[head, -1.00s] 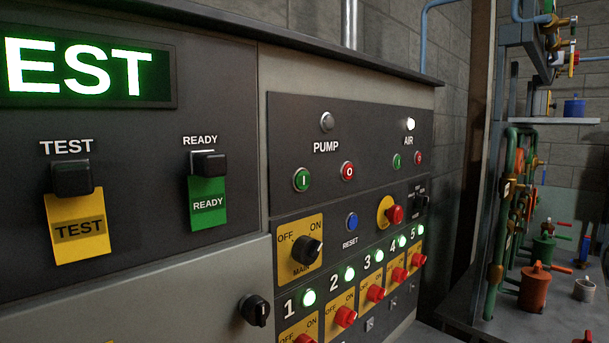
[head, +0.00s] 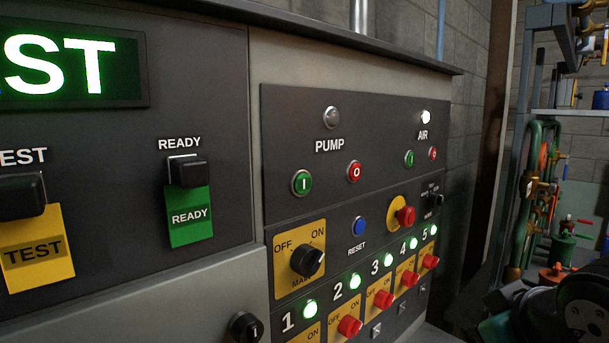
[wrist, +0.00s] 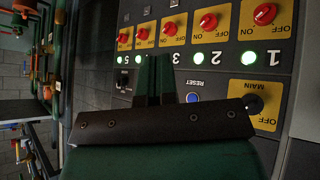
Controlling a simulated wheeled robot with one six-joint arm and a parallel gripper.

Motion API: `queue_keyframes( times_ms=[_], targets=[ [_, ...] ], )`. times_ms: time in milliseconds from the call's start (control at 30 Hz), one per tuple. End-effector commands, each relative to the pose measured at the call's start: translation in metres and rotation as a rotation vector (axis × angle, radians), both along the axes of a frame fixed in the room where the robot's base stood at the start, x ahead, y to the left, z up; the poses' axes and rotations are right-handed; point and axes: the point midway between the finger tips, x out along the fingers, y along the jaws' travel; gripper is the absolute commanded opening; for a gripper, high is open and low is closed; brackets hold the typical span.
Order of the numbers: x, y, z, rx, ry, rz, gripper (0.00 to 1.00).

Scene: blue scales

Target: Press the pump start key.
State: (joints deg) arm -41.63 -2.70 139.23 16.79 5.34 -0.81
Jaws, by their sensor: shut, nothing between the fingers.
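The pump start key (head: 301,183) is a round green button marked "I" below the PUMP label. The red pump stop key (head: 355,171), marked "O", is to its right. The grey pump lamp (head: 331,117) above the label is unlit. In the wrist view, which shows the panel upside down, my gripper (wrist: 153,60) is shut and empty in front of the lower panel. Its fingers reach toward the numbered switch rows, and its body blocks the lower part of that view. The pump keys are not seen there. I cannot tell how far the fingertips are from the panel.
The blue RESET button (head: 359,226), the black MAIN switch (head: 307,260) and the red emergency knob (head: 405,215) stick out below the pump keys. Several red switches with lit green lamps line the bottom. The AIR lamp (head: 426,117) is lit. Pipework stands at the right.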

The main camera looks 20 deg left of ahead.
Motion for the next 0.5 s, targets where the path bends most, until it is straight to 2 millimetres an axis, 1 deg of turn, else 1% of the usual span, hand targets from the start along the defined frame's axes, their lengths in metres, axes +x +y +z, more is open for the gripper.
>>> queue_keyframes(
  times_ms=[33,67,100,167,200,300,400,500],
  targets=[
    [0.015,0.021,0.017,-0.039,-0.143,0.038,0.0],
    [0.024,0.032,0.029,-0.061,-0.24,0.057,0.0],
    [0.032,0.048,0.047,-0.088,-0.37,0.088,0.0],
    [0.036,0.072,0.073,-0.121,-0.548,0.141,0.0],
    [0.035,0.086,0.088,-0.138,-0.647,0.175,0.0],
    [0.026,0.115,0.118,-0.165,-0.838,0.248,0.0],
    [0.015,0.133,0.137,-0.18,-0.953,0.296,0.0],
    [0.009,0.142,0.146,-0.188,-1.011,0.32,0.0]
  ],
)
